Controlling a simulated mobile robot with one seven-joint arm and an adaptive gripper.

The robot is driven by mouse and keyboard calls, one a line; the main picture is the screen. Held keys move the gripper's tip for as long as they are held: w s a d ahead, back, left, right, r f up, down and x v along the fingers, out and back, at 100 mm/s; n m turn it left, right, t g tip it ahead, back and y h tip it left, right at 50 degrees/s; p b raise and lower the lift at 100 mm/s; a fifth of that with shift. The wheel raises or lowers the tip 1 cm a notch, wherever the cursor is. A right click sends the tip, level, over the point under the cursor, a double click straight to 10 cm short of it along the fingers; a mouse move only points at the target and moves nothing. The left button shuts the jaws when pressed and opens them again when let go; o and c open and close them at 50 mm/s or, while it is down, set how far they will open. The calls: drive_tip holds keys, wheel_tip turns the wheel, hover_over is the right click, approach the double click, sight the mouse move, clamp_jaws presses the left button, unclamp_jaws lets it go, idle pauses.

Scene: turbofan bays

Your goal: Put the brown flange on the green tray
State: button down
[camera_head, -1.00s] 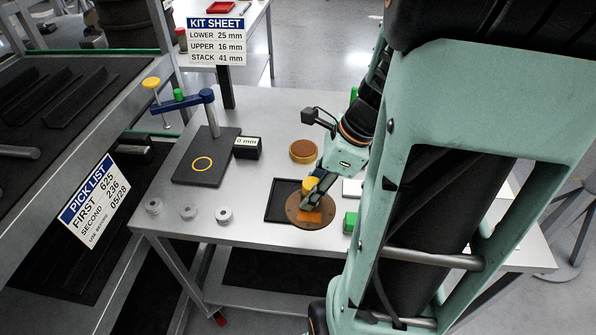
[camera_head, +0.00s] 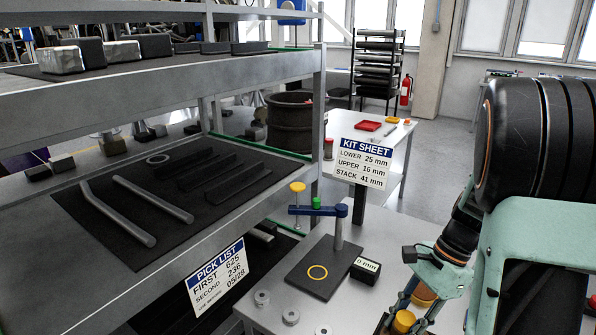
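The brown flange is not in view now; the part of the bench where it lay is below the bottom edge of the picture. My gripper (camera_head: 408,306) shows only partly at the bottom, right of centre, pointing down over the bench; its fingertips are cut off or too small to read. A yellow knob-like part (camera_head: 403,321) shows beside it at the bottom edge. I cannot tell whether the gripper is shut on anything. I do not make out a green tray.
A shelf rack (camera_head: 230,225) fills the left. A white table (camera_head: 385,150) stands behind.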

drive_tip(key=w+a+f+n+g+h+p, duration=0.2)
drive_tip(key=w+a+n, duration=0.5)
drive_tip(key=n, duration=0.7)
drive_tip(key=shift+a+f+g+h, duration=0.4)
drive_tip(key=shift+f+h, duration=0.25)
drive_tip(key=shift+h, duration=0.45)
drive_tip(key=shift+d, duration=0.1)
